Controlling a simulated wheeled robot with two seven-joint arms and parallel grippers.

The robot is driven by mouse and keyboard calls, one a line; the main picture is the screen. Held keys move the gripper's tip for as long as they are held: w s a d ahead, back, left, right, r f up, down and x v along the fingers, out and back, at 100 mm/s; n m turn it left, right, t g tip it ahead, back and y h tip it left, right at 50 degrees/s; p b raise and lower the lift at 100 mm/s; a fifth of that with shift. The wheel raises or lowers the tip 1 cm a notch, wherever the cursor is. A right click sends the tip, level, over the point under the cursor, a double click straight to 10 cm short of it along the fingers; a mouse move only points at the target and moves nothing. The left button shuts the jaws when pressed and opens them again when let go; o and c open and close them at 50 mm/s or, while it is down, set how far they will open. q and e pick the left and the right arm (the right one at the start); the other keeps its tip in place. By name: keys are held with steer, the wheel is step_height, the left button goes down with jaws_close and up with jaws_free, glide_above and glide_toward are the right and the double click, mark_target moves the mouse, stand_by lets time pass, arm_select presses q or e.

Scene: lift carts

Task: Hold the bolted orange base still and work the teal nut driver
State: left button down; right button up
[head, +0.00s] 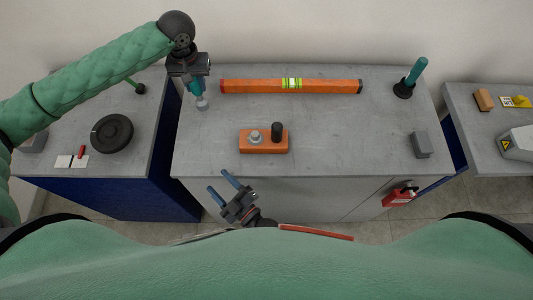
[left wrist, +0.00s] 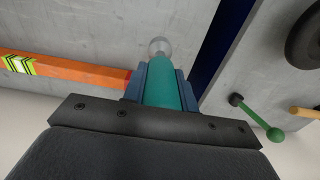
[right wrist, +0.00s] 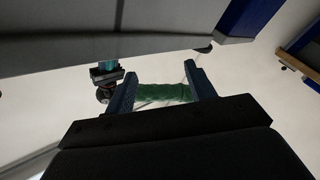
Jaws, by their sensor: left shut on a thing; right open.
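The orange base (head: 263,147) lies on the middle cart top near its front edge. It carries a grey hex bolt or nut (head: 255,136) on its left part and a dark cylindrical knob (head: 277,131) on its right part. My left gripper (head: 194,85) is shut on the teal nut driver (left wrist: 163,90), left of and behind the base. The driver's pale round tip (head: 202,103) points down and forward; it also shows in the left wrist view (left wrist: 159,46). My right gripper (head: 226,187) is open and empty, in front of the cart's front edge, left of the base.
An orange level (head: 260,86) lies along the back. A teal-handled tool on a black foot (head: 412,80) and a grey block (head: 421,144) stand at the right. The left cart holds a black disc (head: 112,133). A red padlock-like item (head: 398,197) hangs in front.

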steer(key=w+d+r+m+t+h, duration=0.1)
steer(key=w+r+m+t+h, duration=0.25)
steer(key=r+m, duration=0.25)
steer(key=w+d+r+m+t+h, duration=0.1)
steer(key=w+r+m+t+h, duration=0.1)
steer(key=r+m+h, duration=0.35)
steer(key=d+f+m+g+h, duration=0.2)
steer(key=d+m+g+h, duration=0.6)
steer(key=d, duration=0.4)
steer(key=shift+n+t+h, duration=0.25)
steer(key=shift+t+h, duration=0.05)
steer(key=shift+t, duration=0.45)
steer(key=x, duration=1.1)
steer(key=shift+w+a, duration=0.15)
steer(key=shift+w, duration=0.05)
steer(key=c, duration=0.3)
jaws_close()
